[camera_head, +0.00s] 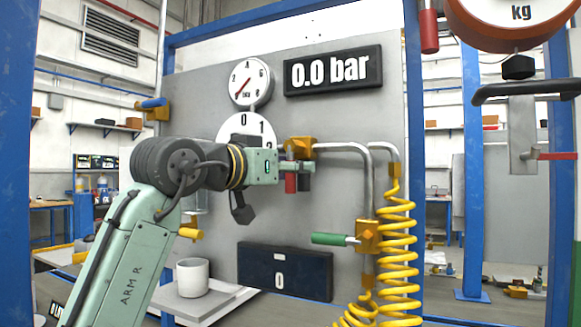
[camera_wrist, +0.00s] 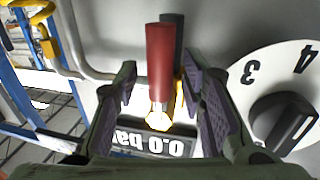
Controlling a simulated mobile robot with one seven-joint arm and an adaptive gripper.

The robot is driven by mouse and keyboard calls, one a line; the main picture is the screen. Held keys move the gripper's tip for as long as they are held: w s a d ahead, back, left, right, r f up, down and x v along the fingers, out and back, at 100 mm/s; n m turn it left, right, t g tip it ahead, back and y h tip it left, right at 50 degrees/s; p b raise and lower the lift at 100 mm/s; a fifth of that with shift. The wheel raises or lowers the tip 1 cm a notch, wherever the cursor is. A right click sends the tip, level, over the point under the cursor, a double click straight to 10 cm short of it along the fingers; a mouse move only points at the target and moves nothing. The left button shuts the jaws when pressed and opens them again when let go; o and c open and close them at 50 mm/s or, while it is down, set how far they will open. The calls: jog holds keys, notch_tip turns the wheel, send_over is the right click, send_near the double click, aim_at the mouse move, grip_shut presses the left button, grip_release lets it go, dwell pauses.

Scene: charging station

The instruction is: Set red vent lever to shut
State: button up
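The red lever (camera_head: 291,183) hangs downward from a brass valve (camera_head: 301,148) on the grey panel, partly hidden by my gripper (camera_head: 307,166). In the wrist view, which is turned upside down, the red lever (camera_wrist: 159,58) lies between the two spread fingers of my gripper (camera_wrist: 163,95), with clear gaps on both sides. Its brass end (camera_wrist: 158,117) shows below the red grip. A dark bar stands close behind the lever. My gripper is open and holds nothing.
A dial knob (camera_wrist: 285,120) is close beside one finger. A green-handled valve (camera_head: 330,239), a yellow coiled hose (camera_head: 398,240) and bent pipes are at right. A white mug (camera_head: 192,277) stands on a shelf below.

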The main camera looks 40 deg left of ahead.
grip_shut()
dwell(0.3)
dwell(0.6)
